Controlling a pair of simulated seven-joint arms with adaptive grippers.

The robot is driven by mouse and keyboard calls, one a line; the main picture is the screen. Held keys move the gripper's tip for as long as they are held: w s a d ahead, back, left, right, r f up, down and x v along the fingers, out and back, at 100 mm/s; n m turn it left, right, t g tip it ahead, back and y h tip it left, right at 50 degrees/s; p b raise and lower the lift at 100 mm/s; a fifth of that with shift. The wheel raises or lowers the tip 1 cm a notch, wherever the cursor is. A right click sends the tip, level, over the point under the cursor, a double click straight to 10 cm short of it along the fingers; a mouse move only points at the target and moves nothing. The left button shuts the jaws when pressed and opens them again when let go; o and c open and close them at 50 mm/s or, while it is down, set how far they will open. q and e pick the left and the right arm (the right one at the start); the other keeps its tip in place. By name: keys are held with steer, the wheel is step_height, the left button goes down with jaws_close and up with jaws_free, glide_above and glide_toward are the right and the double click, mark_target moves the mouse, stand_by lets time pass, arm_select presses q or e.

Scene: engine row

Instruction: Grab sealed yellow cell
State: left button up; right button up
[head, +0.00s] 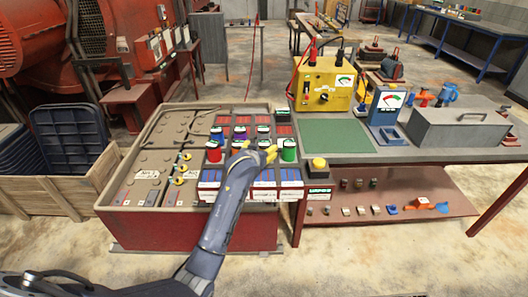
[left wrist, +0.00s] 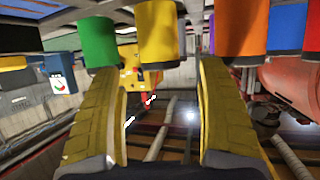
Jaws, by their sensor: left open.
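A yellow cell (left wrist: 157,33) shows in the left wrist view, ahead of the gap between my fingers. A green cell (left wrist: 97,42) is on its left and an orange cell (left wrist: 237,28) on its right. My left gripper (left wrist: 160,85) is open, its ribbed yellow fingers apart with nothing held. In the head view my left gripper (head: 259,150) reaches over the cell rack beside the green cell (head: 289,151). It largely hides the yellow cell there. I cannot tell whether the fingers touch any cell. My right gripper is not in view.
Red and purple cells (head: 214,153) stand close to my gripper. The red-sided bin (head: 180,229) surrounds the rack on the left. To the right are a yellow meter box (head: 326,84), a bare green mat (head: 335,134) and a grey case (head: 460,129).

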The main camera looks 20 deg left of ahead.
mark_target(262, 147)
arm_select(q)
steer(key=shift+x, duration=2.9)
steer(key=shift+f, duration=0.15)
steer(key=shift+s, duration=0.1)
steer(key=c, duration=1.5)
jaws_close()
steer(key=shift+r, duration=0.2)
